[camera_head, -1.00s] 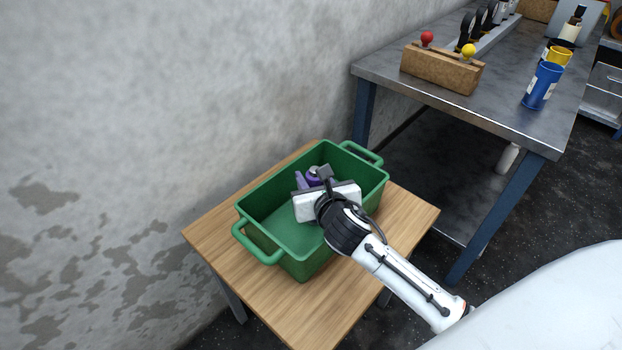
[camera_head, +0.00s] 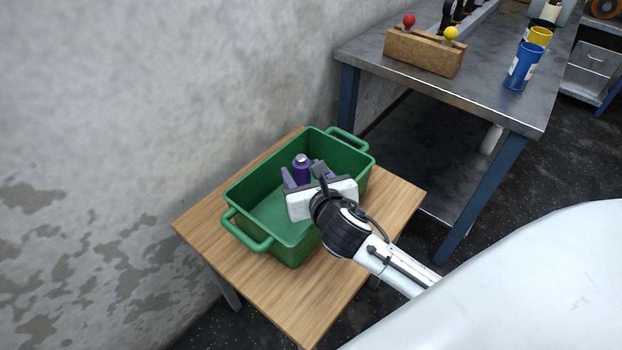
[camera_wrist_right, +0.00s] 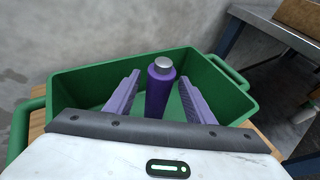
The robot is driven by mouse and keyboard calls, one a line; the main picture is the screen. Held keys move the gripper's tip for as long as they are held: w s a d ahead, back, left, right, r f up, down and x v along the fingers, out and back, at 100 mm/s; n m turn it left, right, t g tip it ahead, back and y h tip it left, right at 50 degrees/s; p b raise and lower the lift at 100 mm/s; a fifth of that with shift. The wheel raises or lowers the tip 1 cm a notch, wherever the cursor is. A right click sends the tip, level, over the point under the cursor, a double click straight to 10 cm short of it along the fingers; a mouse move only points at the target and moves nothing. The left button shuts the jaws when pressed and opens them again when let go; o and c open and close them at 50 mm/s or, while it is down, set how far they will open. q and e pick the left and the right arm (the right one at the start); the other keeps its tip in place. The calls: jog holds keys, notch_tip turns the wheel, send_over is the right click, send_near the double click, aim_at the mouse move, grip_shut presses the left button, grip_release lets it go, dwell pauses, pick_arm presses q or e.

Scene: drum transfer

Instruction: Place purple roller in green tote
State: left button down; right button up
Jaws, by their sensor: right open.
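The purple roller (camera_head: 301,168) stands upright inside the green tote (camera_head: 263,243), toward its far side, with its grey metal top up. My right gripper (camera_head: 303,176) is over the tote with its fingers reaching in. In the right wrist view the purple roller (camera_wrist_right: 160,88) stands between and beyond the two open fingers (camera_wrist_right: 158,100), with gaps on both sides. The green tote (camera_wrist_right: 75,90) surrounds them in that view. The roller's base is hidden there. My left gripper is out of view.
The tote stands on a small wooden table (camera_head: 190,225) close to a grey wall. A metal workbench (camera_head: 440,85) at the upper right holds a wooden block (camera_head: 424,53) with red and yellow knobs, and a blue cup (camera_head: 523,66). Bare wood shows around the tote.

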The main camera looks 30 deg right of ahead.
jog(key=v, duration=0.7)
jog(key=shift+p, duration=0.4)
